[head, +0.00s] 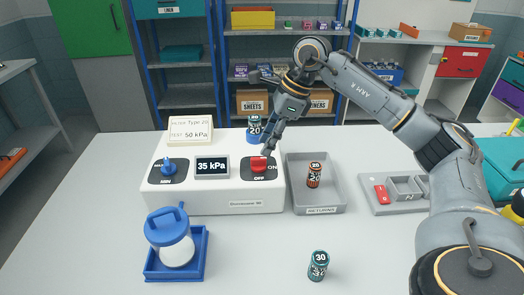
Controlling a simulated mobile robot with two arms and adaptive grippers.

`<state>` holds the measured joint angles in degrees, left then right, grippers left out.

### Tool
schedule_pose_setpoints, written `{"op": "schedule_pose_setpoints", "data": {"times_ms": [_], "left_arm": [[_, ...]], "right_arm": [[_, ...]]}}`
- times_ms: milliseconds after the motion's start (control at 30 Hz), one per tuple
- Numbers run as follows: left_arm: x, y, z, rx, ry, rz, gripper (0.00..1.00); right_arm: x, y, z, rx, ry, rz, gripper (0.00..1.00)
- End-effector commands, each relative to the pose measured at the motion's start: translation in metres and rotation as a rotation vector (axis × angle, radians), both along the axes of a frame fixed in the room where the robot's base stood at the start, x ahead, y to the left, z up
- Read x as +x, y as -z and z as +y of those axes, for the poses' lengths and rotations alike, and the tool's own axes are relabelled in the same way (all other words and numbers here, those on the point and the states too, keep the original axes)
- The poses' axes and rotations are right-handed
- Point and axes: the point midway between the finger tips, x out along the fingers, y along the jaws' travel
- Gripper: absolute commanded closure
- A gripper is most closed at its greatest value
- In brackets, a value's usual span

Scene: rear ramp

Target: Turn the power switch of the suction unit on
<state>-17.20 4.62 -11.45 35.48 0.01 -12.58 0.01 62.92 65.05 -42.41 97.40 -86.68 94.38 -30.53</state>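The suction unit (225,203) is a white box on the table. The power switch (259,164) is a red knob on a dark plate at its right end, with ON marked to the right and OFF below. I cannot tell which way it is set. The display (212,167) reads 35 kPa. A blue dial (168,166) marked MIN and MAX is at the left. My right gripper (269,152) points down, its fingertips just above and right of the switch. Contact and finger spread are unclear. My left gripper is not in view.
A grey returns tray (318,199) holding a brown canister (314,175) stands right of the unit. A blue-lidded jar (171,237) in a blue holder and a teal canister (318,265) stand in front. A card (190,130) and blue canister (254,129) are behind.

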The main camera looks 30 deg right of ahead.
Motion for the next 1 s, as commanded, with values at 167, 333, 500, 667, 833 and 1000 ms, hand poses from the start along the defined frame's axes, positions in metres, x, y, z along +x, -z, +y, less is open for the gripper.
{"op": "schedule_pose_setpoints", "data": {"times_ms": [167,333,500,667,833,1000], "left_arm": [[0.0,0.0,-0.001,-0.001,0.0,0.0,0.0],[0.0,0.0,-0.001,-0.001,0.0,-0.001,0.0],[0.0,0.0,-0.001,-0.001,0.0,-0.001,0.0],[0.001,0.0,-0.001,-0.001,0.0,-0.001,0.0],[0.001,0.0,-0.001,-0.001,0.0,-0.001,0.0],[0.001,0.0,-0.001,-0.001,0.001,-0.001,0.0]], "right_arm": [[-0.007,-0.037,-0.013,0.001,0.001,-0.005,0.64],[-0.012,-0.059,-0.02,0.001,-0.001,-0.004,0.64],[-0.014,-0.067,-0.023,0.0,-0.002,-0.001,0.64],[-0.014,-0.067,-0.024,0.001,-0.001,-0.001,0.64],[-0.014,-0.067,-0.023,0.001,-0.001,-0.001,0.64],[-0.014,-0.067,-0.023,0.001,-0.001,-0.001,0.64]]}}
